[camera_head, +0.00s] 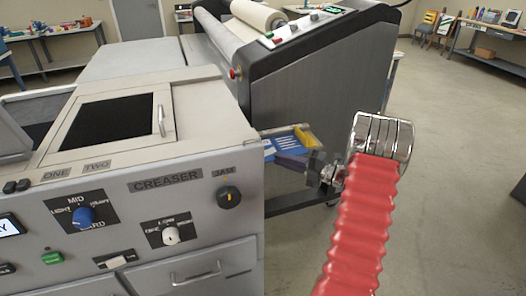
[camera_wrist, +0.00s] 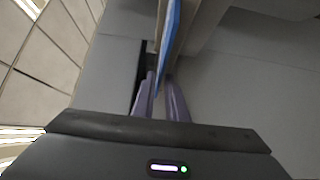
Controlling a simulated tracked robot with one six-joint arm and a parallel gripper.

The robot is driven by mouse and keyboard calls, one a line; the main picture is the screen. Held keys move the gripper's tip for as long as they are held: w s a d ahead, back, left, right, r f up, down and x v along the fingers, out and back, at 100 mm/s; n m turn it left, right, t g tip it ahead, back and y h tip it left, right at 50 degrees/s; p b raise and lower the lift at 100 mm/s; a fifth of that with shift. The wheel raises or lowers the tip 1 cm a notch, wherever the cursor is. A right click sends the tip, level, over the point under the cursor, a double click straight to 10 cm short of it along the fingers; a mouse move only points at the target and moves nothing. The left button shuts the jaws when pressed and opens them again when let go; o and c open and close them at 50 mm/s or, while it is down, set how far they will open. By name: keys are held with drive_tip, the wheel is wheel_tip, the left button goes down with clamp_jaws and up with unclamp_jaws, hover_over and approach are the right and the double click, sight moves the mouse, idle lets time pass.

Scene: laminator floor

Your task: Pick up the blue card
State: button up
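The blue card (camera_head: 284,146) shows in the head view with white marks on its face, tilted at a holder beside the machines. In the wrist view a blue card (camera_wrist: 172,22) appears nearly edge-on, as a thin strip running down between the purple fingers. My gripper (camera_head: 292,162) is at the card's lower edge in the head view. In the wrist view my gripper (camera_wrist: 160,82) has its fingertips close together on either side of the blue strip. Whether both fingers press on the card cannot be told.
A yellow piece (camera_head: 304,136) stands beside the card. A tan strip (camera_wrist: 187,35) runs close along the blue one. The grey creaser machine (camera_head: 150,215) is at left and the laminator (camera_head: 320,85) behind. Open floor (camera_head: 465,170) lies to the right.

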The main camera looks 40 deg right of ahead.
clamp_jaws()
idle(0.3)
wheel_tip(320, 180, up, 18)
idle(0.6)
drive_tip(key=shift+s, duration=0.1)
idle(0.4)
